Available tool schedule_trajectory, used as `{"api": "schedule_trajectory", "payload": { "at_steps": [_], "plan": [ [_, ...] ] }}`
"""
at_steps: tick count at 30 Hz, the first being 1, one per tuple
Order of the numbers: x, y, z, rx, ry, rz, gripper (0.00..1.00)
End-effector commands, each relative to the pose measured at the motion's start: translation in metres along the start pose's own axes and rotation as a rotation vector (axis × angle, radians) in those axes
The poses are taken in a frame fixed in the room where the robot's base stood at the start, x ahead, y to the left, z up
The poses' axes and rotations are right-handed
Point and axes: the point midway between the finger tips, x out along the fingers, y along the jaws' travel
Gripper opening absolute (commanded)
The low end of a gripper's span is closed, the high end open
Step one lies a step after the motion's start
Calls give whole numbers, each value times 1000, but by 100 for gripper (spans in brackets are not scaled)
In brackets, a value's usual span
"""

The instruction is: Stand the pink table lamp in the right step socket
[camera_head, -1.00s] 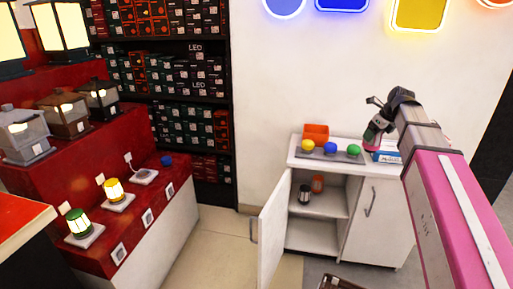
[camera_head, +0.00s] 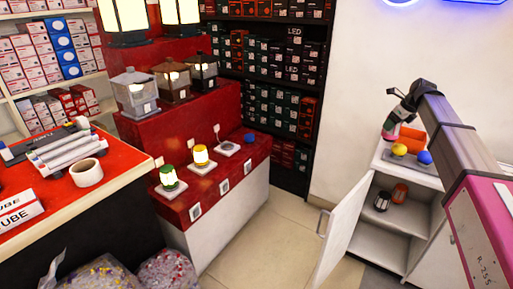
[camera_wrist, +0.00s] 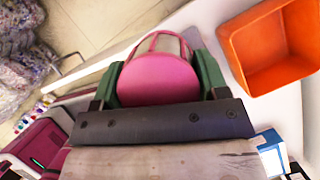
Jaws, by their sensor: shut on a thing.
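My gripper (camera_wrist: 158,85) is shut on the pink table lamp (camera_wrist: 158,78), whose round pink end and pale caged body show between the green fingers in the wrist view. In the head view my gripper (camera_head: 392,124) holds the lamp (camera_head: 388,135) above the white cabinet, beside the orange bin. On the red lower step (camera_head: 207,180), a green lamp (camera_head: 169,177) stands on the left plate and a yellow lamp (camera_head: 201,156) on the middle one. The right step socket (camera_head: 228,149) is a pale plate with no lamp on it.
A blue ball (camera_head: 249,138) lies just right of the right socket. Larger lanterns (camera_head: 135,92) stand on the step above. The white cabinet's door (camera_head: 342,232) hangs open into the aisle. A red-topped counter (camera_head: 110,185) is at left. The floor (camera_head: 255,245) between is clear.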

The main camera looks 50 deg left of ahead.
Motion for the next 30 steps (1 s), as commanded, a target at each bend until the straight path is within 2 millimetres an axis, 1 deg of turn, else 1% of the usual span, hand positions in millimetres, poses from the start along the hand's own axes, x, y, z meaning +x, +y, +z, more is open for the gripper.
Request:
{"api": "schedule_trajectory", "payload": {
  "at_steps": [1, 2, 3, 8, 9, 14, 15, 17, 18, 23, 26, 27, 29, 30],
  "plan": [
    [13, 6, 25, -27, 0, 12, 33],
    [19, 10, 36, -40, 0, 17, 33],
    [27, 17, 52, -59, 1, 25, 33],
    [60, 47, 111, -131, 1, 55, 33],
    [68, 55, 126, -149, 1, 63, 33],
    [102, 92, 182, -219, 0, 92, 33],
    [110, 102, 196, -236, 0, 99, 33],
    [121, 118, 216, -262, 0, 109, 33],
    [129, 129, 230, -280, 0, 116, 33],
    [160, 175, 280, -347, 0, 144, 33],
    [179, 206, 309, -387, 1, 162, 33],
    [186, 219, 321, -404, 1, 169, 33],
    [197, 238, 338, -427, 1, 179, 33],
    [205, 252, 349, -444, 1, 185, 33]
  ]
}}
